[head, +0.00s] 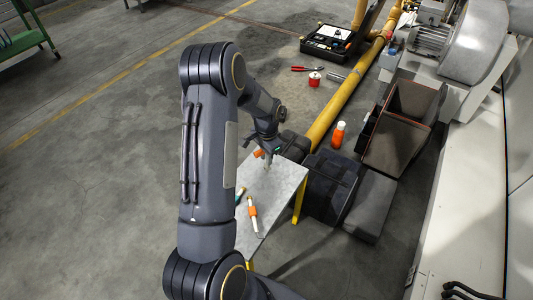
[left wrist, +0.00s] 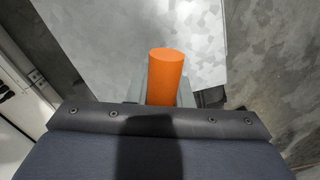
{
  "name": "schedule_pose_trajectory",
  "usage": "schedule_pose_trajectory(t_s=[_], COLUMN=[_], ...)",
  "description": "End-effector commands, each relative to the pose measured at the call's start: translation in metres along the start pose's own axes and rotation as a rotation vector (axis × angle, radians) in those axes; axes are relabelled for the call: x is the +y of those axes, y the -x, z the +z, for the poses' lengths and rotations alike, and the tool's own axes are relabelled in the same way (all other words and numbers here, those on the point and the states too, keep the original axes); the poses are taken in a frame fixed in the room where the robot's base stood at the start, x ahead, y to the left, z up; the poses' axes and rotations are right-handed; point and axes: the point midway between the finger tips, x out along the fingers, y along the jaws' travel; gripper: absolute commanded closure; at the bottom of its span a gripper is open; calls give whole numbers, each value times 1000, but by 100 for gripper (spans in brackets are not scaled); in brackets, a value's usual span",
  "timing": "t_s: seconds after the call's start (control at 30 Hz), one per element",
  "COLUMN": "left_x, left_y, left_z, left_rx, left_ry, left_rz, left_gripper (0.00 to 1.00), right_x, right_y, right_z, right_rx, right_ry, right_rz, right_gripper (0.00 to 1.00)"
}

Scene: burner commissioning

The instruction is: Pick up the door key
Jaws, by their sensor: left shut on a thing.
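My left gripper (head: 266,150) is over the far part of the light grey metal table (head: 283,180). It is shut on an orange cylinder that looks like the grip of the door key (head: 259,153). In the left wrist view the cylinder (left wrist: 166,72) stands out between the grey fingers (left wrist: 165,95). The rest of the key is hidden, and I cannot tell whether it is clear of the table top. My right gripper is not in view.
A pale tool with an orange collar (head: 252,211) and a teal-ended item (head: 240,192) lie on the table near my arm. Dark cases (head: 330,185) crowd its right side. An orange bottle (head: 338,134) and a yellow pipe (head: 340,103) are beyond.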

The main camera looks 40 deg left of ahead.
Motion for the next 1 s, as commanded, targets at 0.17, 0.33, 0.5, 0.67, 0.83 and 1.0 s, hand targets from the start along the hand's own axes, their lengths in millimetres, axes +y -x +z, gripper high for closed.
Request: schedule_pose_trajectory(t_s=[0.17, 0.33, 0.5, 0.67, 0.83, 1.0], left_x=[0, 0, 6, 26, 50, 74], left_y=[3, 18, 46, 78, 103, 117], left_z=[0, -1, 6, 25, 50, 73], left_rx=[0, 2, 2, 3, 1, 1], left_ry=[0, 0, -2, -2, -2, -2], left_rz=[0, -1, 0, 0, 1, 1], left_gripper=[100, 100, 100, 100, 100, 100], right_x=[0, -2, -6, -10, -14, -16], right_y=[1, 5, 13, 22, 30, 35], right_z=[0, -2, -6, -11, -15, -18], right_rx=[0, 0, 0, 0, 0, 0], right_ry=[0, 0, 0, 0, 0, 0], right_rz=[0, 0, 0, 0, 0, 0], right_gripper=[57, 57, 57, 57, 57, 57])
